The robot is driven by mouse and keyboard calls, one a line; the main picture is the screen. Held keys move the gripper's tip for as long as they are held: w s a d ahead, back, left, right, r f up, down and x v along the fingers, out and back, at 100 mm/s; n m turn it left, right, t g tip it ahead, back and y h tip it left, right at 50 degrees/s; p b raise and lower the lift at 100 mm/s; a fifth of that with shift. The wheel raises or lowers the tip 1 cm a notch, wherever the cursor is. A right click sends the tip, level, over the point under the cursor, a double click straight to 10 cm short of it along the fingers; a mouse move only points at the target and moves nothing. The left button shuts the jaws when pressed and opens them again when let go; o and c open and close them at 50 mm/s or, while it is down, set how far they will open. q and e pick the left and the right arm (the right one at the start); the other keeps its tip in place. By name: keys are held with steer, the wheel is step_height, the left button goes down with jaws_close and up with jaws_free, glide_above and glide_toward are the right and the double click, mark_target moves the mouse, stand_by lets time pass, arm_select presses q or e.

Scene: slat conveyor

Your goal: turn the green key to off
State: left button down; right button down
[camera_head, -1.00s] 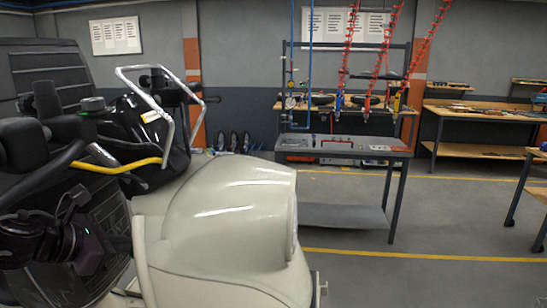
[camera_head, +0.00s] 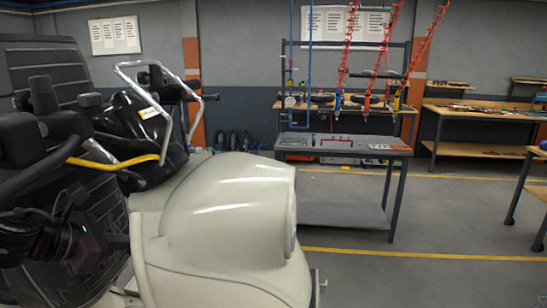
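I cannot make out the green key; no green key shape shows clearly in the head view. A cream rounded body (camera_head: 235,215) fills the middle foreground. Behind it stand a bent silver tube frame (camera_head: 137,84) and black handlebar-like parts (camera_head: 170,92). A yellow bar or cable (camera_head: 115,162) crosses in front of a black housing. My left gripper (camera_head: 105,243) seems to be the dark unit with a small light at lower left, beside the cream body. Its fingertips are hidden or too dark to tell. My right gripper is not in view.
A dark ribbed slat surface (camera_head: 45,62) rises at the left. A grey workbench (camera_head: 345,146) with hanging tools on red coiled hoses stands behind. Wooden-topped benches (camera_head: 480,112) line the right wall.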

arm_select(q)
steer(key=b+v, duration=0.6)
steer(key=v, duration=0.2)
steer(key=shift+r, duration=0.2)
stand_by(0.7)
steer(key=shift+a, duration=0.1)
